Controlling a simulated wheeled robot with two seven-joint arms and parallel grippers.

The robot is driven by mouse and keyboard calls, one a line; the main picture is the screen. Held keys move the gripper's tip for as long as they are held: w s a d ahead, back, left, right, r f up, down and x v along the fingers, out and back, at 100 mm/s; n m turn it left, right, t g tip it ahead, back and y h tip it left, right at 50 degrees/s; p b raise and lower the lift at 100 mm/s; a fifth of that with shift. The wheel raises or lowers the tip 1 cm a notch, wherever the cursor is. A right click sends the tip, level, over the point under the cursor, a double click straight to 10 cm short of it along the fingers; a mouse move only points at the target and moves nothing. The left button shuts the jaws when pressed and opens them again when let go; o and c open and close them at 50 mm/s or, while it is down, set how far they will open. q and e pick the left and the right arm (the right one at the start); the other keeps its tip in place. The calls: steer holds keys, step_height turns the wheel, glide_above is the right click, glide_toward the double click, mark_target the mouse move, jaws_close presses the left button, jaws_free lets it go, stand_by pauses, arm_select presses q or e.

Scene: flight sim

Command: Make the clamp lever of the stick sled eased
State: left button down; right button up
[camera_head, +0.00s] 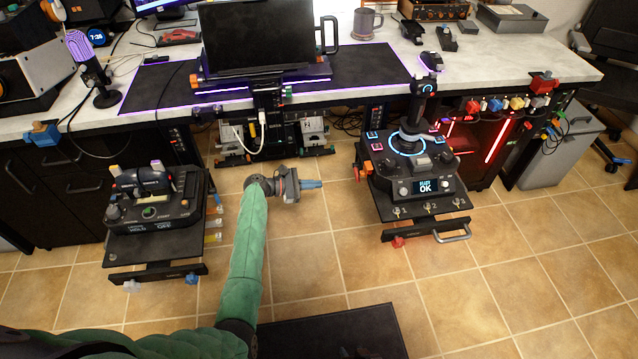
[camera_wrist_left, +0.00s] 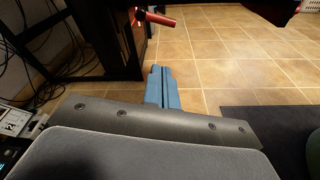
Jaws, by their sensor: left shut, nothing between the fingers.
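The stick sled (camera_head: 412,190) stands at the right of the middle, with a joystick, a lit blue ring and a small screen reading "OK". A red lever (camera_head: 365,168) shows at its left side; I take it for the clamp lever, and its setting is too small to tell. A red lever (camera_wrist_left: 155,18) also shows at the top of the left wrist view. My left gripper (camera_head: 312,184) is shut and empty, left of the sled and apart from it, its blue fingers pointing right. The fingers also show in the wrist view (camera_wrist_left: 162,88). My right gripper is out of view.
A throttle sled (camera_head: 150,245) stands at the left. The desk (camera_head: 530,75) with a monitor (camera_head: 257,38) runs along the back. A red knob (camera_head: 398,242) and a metal handle (camera_head: 452,235) sit at the stick sled's front.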

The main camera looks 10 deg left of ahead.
mark_target(357, 174)
arm_select(q)
steer(key=r+x, duration=0.2)
steer(key=x, duration=0.8)
steer(key=shift+d+r, duration=0.25)
steer(key=shift+d, duration=0.4)
steer(key=shift+s, duration=0.15)
steer(key=shift+d+r+n+p, duration=0.4)
steer(key=shift+r+n+p, duration=0.2)
steer(key=shift+p, duration=1.1)
arm_select(e)
step_height(357, 174, up, 6)
steer(key=shift+w+a+g, duration=0.2)
steer(key=shift+w+g, duration=0.1)
steer(key=shift+w, duration=0.15)
